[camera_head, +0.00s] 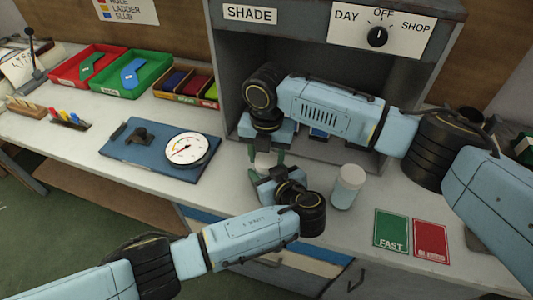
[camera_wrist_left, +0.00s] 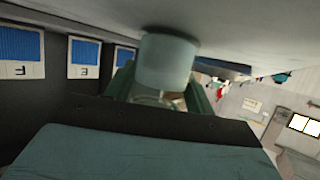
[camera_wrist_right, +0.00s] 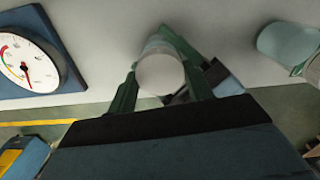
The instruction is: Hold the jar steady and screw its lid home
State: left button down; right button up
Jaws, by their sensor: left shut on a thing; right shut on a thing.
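The jar (camera_head: 263,160) is at the front of the counter, mostly hidden between my two grippers in the head view. The left wrist view shows its pale teal body (camera_wrist_left: 167,62) with clearer glass beside it, between the green fingers of my left gripper (camera_wrist_left: 158,92), which is shut on it. My right gripper (camera_wrist_right: 160,88) comes from above, its green fingers on both sides of the round white lid (camera_wrist_right: 160,75), shut on it. The seam between lid and jar is hidden, so I cannot tell how the lid sits.
A second jar with a white lid (camera_head: 347,187) stands on the counter to the right. Green and red cards (camera_head: 410,235) lie further right. A blue board with a dial gauge (camera_head: 187,149) is to the left. The grey booth (camera_head: 232,60) stands behind my grippers.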

jog(key=o, duration=1.1)
jog(key=shift+r, duration=2.3)
jog(key=shift+c, duration=0.4)
jog(key=shift+r+m, duration=0.6)
jog(key=shift+r, duration=1.15)
